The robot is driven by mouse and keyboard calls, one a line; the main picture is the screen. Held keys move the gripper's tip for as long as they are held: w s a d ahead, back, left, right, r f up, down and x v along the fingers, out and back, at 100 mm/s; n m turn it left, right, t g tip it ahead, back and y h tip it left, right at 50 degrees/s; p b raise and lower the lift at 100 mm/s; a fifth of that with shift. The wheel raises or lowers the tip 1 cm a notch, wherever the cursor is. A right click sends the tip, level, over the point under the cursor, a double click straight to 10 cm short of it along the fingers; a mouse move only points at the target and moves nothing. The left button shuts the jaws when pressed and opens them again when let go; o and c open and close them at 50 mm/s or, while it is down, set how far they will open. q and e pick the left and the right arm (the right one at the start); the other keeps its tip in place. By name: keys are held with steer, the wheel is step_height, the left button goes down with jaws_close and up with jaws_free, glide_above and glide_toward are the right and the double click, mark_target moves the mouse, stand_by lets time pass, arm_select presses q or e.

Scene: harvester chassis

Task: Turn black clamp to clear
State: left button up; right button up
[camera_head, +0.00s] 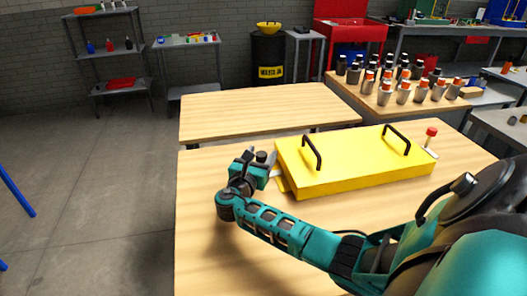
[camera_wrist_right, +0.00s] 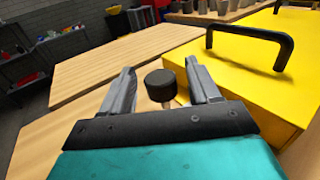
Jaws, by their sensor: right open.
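The black clamp shows as a round black knob (camera_wrist_right: 160,84) on a short pale stem in the right wrist view. In the head view its dark top (camera_head: 262,156) stands at the left end of the yellow chassis cover (camera_head: 350,172). My right gripper (camera_wrist_right: 161,72) is open, with one finger on each side of the knob and a visible gap on both sides. In the head view the right gripper (camera_head: 259,159) reaches over the table beside the cover's left end and partly hides the clamp's base. My left gripper is not in view.
The cover has two black handles (camera_head: 312,153) and lies on a wooden table (camera_head: 205,215). A red-topped knob (camera_head: 431,133) stands at its right end. A second table (camera_head: 255,110) behind is bare. Bottles (camera_head: 403,92) crowd a table at the back right.

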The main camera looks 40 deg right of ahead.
steer(key=shift+x, duration=1.3)
steer(key=shift+c, duration=0.3)
steer(key=c, duration=0.9)
